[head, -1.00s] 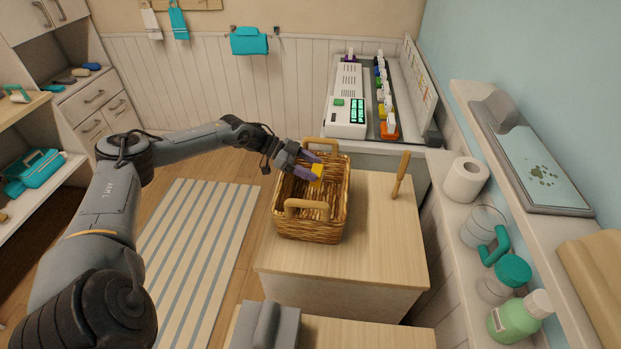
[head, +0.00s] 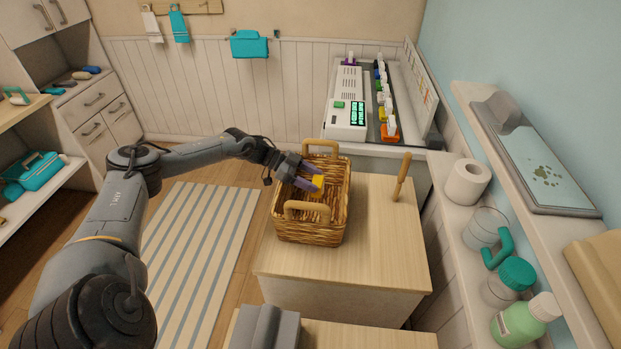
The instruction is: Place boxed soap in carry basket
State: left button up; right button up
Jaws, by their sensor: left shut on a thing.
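The wicker carry basket (head: 300,234) stands on the wooden-topped cabinet in the middle of the head view. It has two tan wooden handles, one at the back and one at the front. My left gripper (head: 315,185) reaches into the basket from its left side, with its purple fingers below the rim. It is shut on a small yellow box (head: 319,182), which looks like the boxed soap. Part of the box is hidden by the fingers. I cannot tell whether the box touches the basket floor. My right gripper is not in view.
The cabinet top (head: 380,245) is clear right of the basket, except for an upright wooden stick (head: 402,178). A white device (head: 346,112) stands behind. A shelf on the right holds a paper roll (head: 467,182) and several bottles. A striped mat (head: 200,240) lies on the floor.

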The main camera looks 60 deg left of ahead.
pick_arm(q)
jog(key=shift+s+f, duration=0.1)
jog(key=shift+f, duration=0.35)
jog(key=o, duration=0.8)
jog(key=shift+f, duration=0.1)
jog(key=o, duration=0.3)
jog(key=shift+a+f, duration=0.1)
jog(key=shift+f, duration=0.05)
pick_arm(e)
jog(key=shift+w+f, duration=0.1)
pick_arm(q)
jog(key=shift+o, duration=0.2)
jog(key=s+a+r+p, duration=0.2)
jog(key=s+a+r, duration=0.1)
jog(key=r, duration=0.1)
jog(key=shift+s+r+p, duration=0.15)
jog(key=shift+s+p, duration=0.2)
jog(key=shift+p, duration=0.05)
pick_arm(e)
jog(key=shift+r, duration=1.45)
pick_arm(q)
jog(key=shift+a, duration=0.1)
